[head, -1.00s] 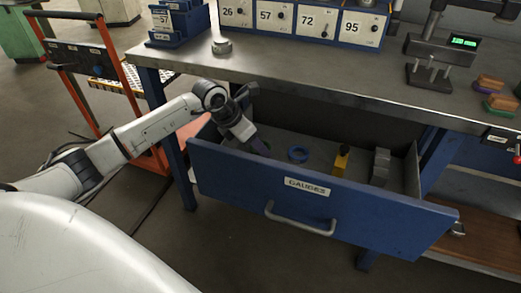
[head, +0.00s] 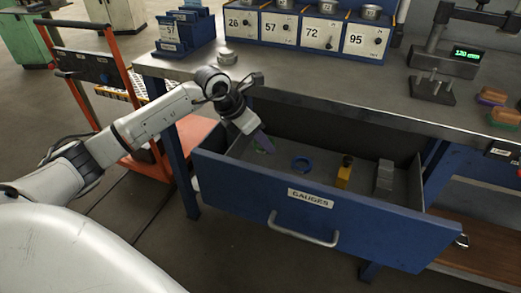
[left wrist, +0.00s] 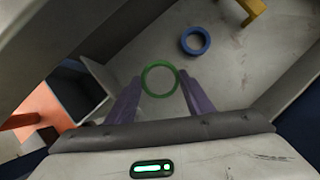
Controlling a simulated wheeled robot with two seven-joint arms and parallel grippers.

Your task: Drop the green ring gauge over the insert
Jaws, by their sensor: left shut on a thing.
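My left gripper (head: 264,141), with purple fingers, reaches into the open blue drawer (head: 310,216) at its left end. In the left wrist view the green ring gauge (left wrist: 159,92) sits between the two fingertips (left wrist: 159,80), and the gripper is shut on it. In the head view only a sliver of the green ring (head: 263,151) shows by the fingers. A short steel cylinder (head: 228,57) stands on the bench top; I cannot tell whether it is the insert. My right gripper is not in view.
In the drawer lie a blue ring (head: 302,164), a yellow gauge (head: 344,172) and a grey stepped block (head: 384,176). The bench (head: 330,91) overhangs the drawer's back. A numbered box row (head: 300,31) and a display stand (head: 446,63) stand on it. An orange trolley (head: 125,105) is at left.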

